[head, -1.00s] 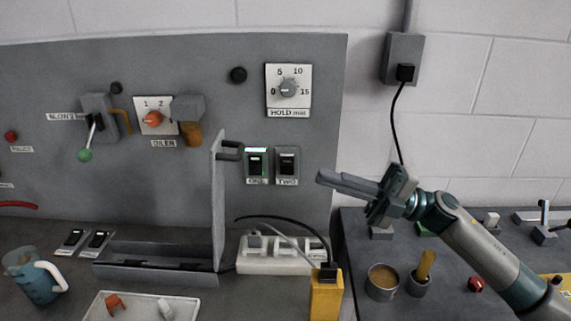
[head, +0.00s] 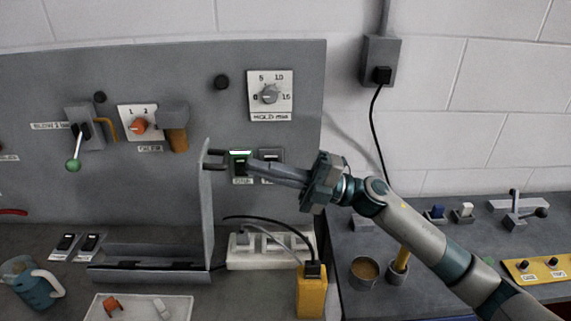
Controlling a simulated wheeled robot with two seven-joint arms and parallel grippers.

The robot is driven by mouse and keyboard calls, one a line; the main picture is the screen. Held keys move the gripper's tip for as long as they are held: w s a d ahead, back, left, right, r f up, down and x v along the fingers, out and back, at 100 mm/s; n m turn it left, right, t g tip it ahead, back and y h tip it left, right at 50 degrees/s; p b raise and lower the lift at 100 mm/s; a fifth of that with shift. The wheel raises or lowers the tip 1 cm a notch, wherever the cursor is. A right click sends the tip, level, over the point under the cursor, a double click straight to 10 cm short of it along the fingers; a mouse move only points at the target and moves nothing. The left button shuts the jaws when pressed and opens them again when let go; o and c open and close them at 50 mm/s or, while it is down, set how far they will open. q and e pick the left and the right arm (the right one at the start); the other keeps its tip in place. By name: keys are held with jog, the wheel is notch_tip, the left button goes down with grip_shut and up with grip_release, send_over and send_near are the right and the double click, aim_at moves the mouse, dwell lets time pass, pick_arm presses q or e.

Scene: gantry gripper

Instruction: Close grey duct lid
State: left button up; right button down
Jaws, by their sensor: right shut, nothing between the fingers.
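The grey duct (head: 150,275) is a long open trough on the bench at the left. Its grey lid (head: 207,205) stands upright at the duct's right end, seen nearly edge-on. Dark prongs (head: 214,158) show at the lid's upper right side. My right gripper (head: 252,165) is shut and empty. Its fingers point left, with the tips in front of the green-lit switch, a little right of the lid; I cannot tell whether they touch anything. My left gripper is not in view.
A white power strip (head: 270,252) with black and grey cables and a yellow box (head: 312,290) stand right of the duct. Cups (head: 365,272) stand below my right arm.

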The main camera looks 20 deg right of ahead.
jog(key=shift+p+x, duration=0.6)
jog(key=shift+x, duration=0.95)
